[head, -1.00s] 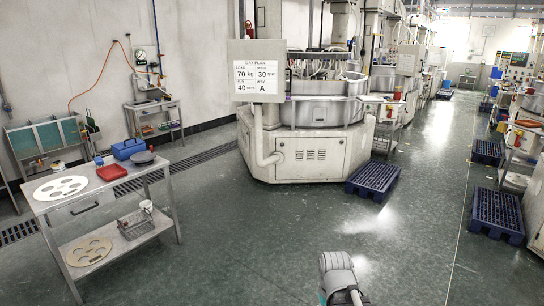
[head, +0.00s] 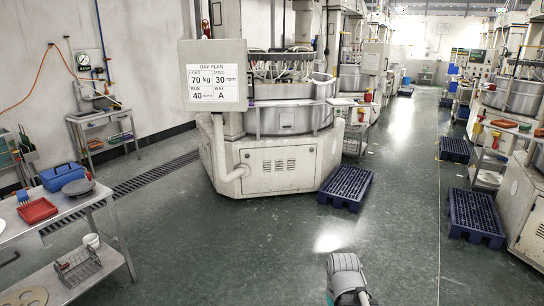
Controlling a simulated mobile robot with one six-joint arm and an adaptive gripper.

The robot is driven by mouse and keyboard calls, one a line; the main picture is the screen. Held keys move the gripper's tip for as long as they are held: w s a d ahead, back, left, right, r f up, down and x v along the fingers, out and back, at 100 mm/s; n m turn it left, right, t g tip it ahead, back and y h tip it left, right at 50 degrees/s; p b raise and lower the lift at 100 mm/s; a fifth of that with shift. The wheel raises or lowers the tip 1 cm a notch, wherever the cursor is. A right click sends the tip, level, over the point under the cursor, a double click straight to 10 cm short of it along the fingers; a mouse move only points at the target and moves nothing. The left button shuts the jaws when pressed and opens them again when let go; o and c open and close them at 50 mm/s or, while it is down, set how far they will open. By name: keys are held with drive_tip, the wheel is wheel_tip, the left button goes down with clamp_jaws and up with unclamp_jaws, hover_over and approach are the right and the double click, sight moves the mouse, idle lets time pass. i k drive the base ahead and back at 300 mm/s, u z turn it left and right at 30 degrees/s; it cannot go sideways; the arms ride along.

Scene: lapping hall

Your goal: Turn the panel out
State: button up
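A pale grey box-like panel (head: 213,52) is mounted at the front left of the nearest lapping machine (head: 285,165), ahead of me and left of the picture's middle. Its broad face is towards me and carries a white day plan sheet (head: 213,84) reading 70 kg, 30 rpm, 40 run and way A. The panel stands in front of the machine's upright column. Part of my arm shows at the bottom, well short of the panel. My gripper's fingers are not visible.
A blue pallet (head: 346,188) lies right of the machine, another (head: 475,217) farther right. The floor between is clear.

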sight(213, 73)
drive_tip(key=z, duration=0.05)
drive_tip(key=i, duration=1.75)
drive_tip(key=u, duration=0.3)
drive_tip(key=i, duration=1.5)
drive_tip(key=u, duration=0.3)
